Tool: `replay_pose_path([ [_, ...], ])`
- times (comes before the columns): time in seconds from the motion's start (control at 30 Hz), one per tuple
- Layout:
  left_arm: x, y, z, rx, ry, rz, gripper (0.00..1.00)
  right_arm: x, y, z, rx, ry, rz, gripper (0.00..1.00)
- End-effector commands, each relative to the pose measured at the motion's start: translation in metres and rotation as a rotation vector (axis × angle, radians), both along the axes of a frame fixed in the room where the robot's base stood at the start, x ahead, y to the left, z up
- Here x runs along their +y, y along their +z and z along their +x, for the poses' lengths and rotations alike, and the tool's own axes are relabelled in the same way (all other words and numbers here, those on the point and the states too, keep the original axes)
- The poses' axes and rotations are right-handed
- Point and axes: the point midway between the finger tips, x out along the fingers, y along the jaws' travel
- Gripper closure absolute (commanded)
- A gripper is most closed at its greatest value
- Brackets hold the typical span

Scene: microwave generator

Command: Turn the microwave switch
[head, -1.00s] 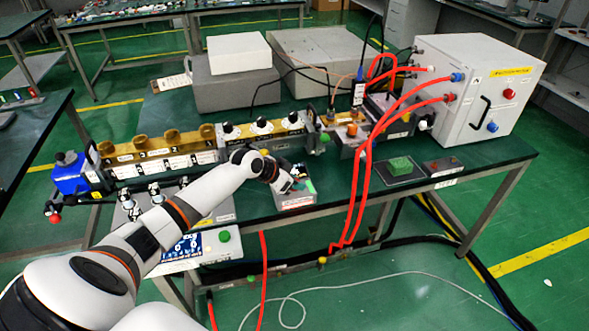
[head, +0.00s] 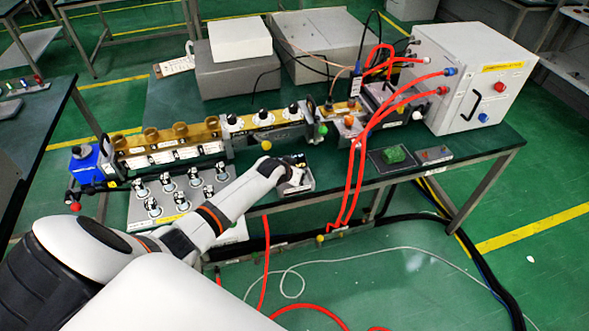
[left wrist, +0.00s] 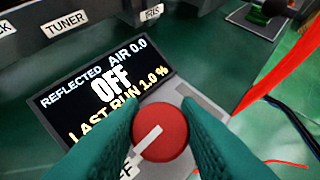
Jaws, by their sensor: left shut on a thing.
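The microwave switch is a round red knob (left wrist: 160,132) with a white pointer bar lying diagonally, in the left wrist view. It sits on a small grey box (head: 309,182) with a dark display (left wrist: 105,98) reading "OFF", "REFLECTED AIR 0.0" and "LAST RUN 1.0 %". My left gripper (left wrist: 160,133) has its green fingers on both sides of the knob, shut on it. A partly hidden "FF" label shows below the knob. In the head view my left gripper (head: 292,173) is over the box at the table's front edge and hides the knob. My right gripper is not in view.
The brass and black waveguide row (head: 265,123) stands behind the box. Red hoses (head: 362,165) hang to the right, running to a white cabinet (head: 475,80). A panel with several knobs (head: 180,193) lies left of my forearm.

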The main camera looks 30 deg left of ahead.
Motion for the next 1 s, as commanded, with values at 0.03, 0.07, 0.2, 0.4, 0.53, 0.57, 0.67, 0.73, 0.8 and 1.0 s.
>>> replay_pose_path([
  [0.03, 0.0, 0.0, 0.0, 0.001, 0.003, -0.002, 0.93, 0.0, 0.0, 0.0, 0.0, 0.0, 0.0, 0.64],
  [0.07, 0.0, 0.0, 0.0, 0.001, 0.003, -0.002, 0.93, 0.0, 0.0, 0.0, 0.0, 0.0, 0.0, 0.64],
  [0.2, 0.0, -0.001, 0.0, 0.001, 0.003, -0.002, 0.93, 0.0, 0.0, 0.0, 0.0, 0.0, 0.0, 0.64],
  [0.4, 0.0, -0.001, 0.0, 0.001, 0.001, -0.002, 0.54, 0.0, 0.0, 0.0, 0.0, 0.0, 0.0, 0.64],
  [0.53, 0.001, 0.0, 0.0, 0.001, 0.001, 0.0, 0.48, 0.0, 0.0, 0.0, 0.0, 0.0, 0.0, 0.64],
  [0.57, 0.001, 0.0, 0.0, 0.001, 0.001, 0.0, 0.48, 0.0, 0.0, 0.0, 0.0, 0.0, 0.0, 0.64],
  [0.67, 0.001, 0.0, 0.0, 0.001, 0.002, 0.001, 0.48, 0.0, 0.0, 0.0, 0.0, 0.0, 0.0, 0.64],
  [0.73, 0.001, 0.0, 0.0, 0.001, 0.002, 0.001, 0.48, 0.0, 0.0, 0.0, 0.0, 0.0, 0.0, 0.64],
  [0.8, 0.001, -0.001, 0.0, 0.001, -0.001, 0.001, 0.48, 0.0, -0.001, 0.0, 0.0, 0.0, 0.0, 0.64],
  [1.0, 0.002, -0.005, 0.0, -0.001, -0.056, 0.004, 0.48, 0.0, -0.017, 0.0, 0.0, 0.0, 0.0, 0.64],
])
